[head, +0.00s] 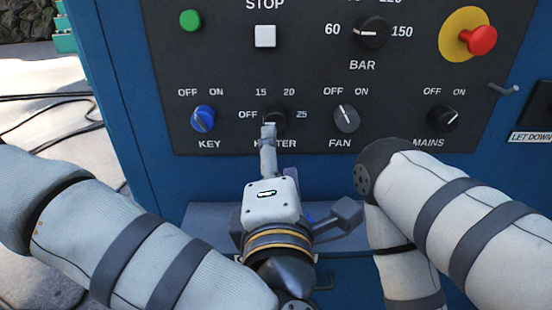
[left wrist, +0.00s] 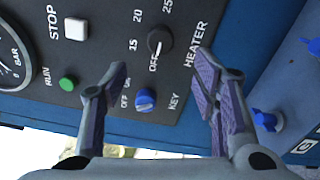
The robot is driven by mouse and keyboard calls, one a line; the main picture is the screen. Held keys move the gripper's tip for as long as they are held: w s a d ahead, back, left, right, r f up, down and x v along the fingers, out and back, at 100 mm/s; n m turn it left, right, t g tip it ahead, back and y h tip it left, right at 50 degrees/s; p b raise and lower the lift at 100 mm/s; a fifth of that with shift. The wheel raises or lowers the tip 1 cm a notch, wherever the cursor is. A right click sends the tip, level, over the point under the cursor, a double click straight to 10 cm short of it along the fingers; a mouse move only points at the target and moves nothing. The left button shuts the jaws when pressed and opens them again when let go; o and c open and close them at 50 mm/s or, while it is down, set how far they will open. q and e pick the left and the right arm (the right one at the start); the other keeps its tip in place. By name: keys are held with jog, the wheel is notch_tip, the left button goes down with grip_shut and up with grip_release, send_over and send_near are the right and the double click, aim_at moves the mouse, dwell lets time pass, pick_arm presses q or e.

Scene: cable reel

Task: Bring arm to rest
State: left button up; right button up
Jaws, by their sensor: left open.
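My left gripper (head: 308,170) is open and empty in front of the control panel. One finger overlaps the black HEATER knob (head: 277,121) and partly hides it; whether they touch cannot be told. The other finger is spread to the lower right. In the left wrist view the open fingers (left wrist: 160,82) have the blue KEY knob (left wrist: 145,99) in the gap between them, and the HEATER knob (left wrist: 159,42) shows beyond the tips, its mark toward OFF. My right arm (head: 470,215) comes in from the right, bent downward; its gripper is out of view.
The panel also has a FAN knob (head: 346,118) toward OFF, a MAINS knob (head: 443,118) toward ON, a BAR knob (head: 371,32) and a protruding red button (head: 479,40). A small lever (head: 504,89) sticks out at right. Cables (head: 40,98) lie on the ground at left.

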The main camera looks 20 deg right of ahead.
pick_arm(q)
jog(key=s+a+f+m+g, duration=0.3)
jog(key=s+f+m, duration=0.1)
jog(key=f, duration=0.6)
jog(key=s+a+f+m+g, duration=0.3)
jog(key=f+m+g, duration=0.1)
jog(key=f, duration=0.6)
jog(key=s+a+f+m+g, duration=0.3)
jog(key=s+f+m, duration=0.1)
jog(key=f, duration=0.5)
jog(key=s+a+f+m+g+y, duration=0.2)
jog(key=s+a+f+g, duration=0.2)
jog(key=s+a, duration=0.7)
jog(key=s+a+f+m+g+y, duration=0.3)
jog(key=s+a+f+g, duration=0.2)
jog(key=s+a, duration=0.5)
jog(key=a, duration=0.3)
jog(key=shift+s+a+f+g, duration=0.2)
jog(key=shift+s+f+g, duration=0.1)
jog(key=shift+s+g, duration=0.1)
